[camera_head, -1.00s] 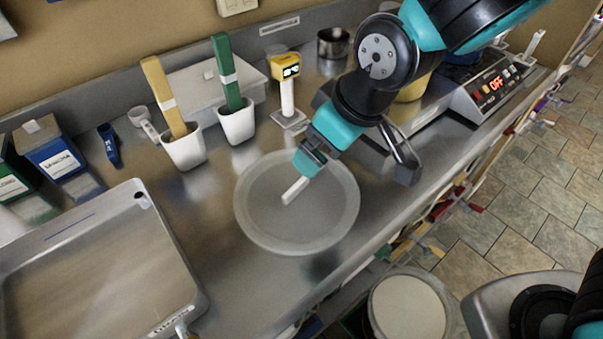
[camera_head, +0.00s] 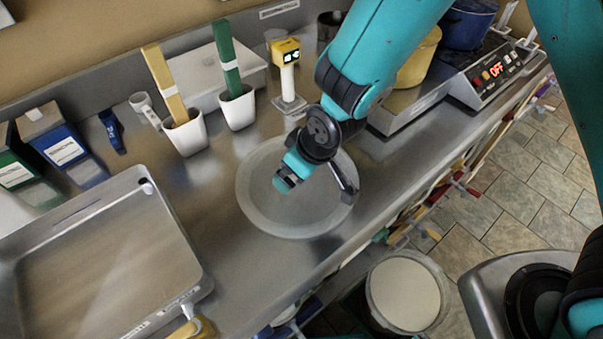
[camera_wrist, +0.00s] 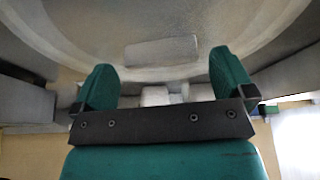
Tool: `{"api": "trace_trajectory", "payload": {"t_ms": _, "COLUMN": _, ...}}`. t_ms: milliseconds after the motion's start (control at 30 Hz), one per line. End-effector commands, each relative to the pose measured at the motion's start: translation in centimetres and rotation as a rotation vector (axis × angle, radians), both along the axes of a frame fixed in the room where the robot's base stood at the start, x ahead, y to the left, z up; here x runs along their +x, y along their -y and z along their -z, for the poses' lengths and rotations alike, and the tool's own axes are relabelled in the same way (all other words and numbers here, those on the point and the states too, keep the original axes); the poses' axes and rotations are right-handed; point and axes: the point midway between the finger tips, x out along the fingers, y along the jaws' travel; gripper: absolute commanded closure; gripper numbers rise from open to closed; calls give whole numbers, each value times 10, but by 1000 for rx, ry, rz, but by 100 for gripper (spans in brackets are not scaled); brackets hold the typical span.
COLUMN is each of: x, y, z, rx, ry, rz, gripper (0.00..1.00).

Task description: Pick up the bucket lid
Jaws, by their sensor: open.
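The bucket lid (camera_head: 262,212) is a round, translucent grey disc lying flat on the steel counter. My gripper (camera_head: 284,186) is over the middle of the lid in the head view and hides part of it. In the wrist view the lid (camera_wrist: 115,25) fills the top, with a pale rectangular bar (camera_wrist: 160,51) on it. My gripper's two green fingers (camera_wrist: 162,85) are spread apart in that view, with the bar beyond their tips. I see nothing held between them. I cannot tell the exact gap between fingertips and lid.
A steel tray (camera_head: 188,235) lies left of the lid. White cups with yellow and green handles (camera_head: 187,133) and a yellow-topped instrument (camera_head: 287,75) stand behind it. A scale reading OFF (camera_head: 490,75) is at right. An open bucket (camera_head: 405,292) stands below the counter's front edge.

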Motion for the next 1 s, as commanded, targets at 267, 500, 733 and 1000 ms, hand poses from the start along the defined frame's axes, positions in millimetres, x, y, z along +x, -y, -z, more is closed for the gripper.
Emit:
{"api": "trace_trajectory", "payload": {"t_ms": 267, "x": 4, "y": -4, "z": 13, "rx": 0, "ry": 0, "rz": 0, "gripper": 0}}
{"api": "trace_trajectory", "payload": {"t_ms": 500, "x": 4, "y": -4, "z": 13, "rx": 0, "ry": 0, "rz": 0, "gripper": 28}}
{"api": "trace_trajectory", "payload": {"t_ms": 733, "x": 4, "y": -4, "z": 13, "rx": 0, "ry": 0, "rz": 0, "gripper": 48}}
{"api": "trace_trajectory", "payload": {"t_ms": 1000, "x": 4, "y": -4, "z": 5, "rx": 1, "ry": 1, "rz": 0, "gripper": 48}}
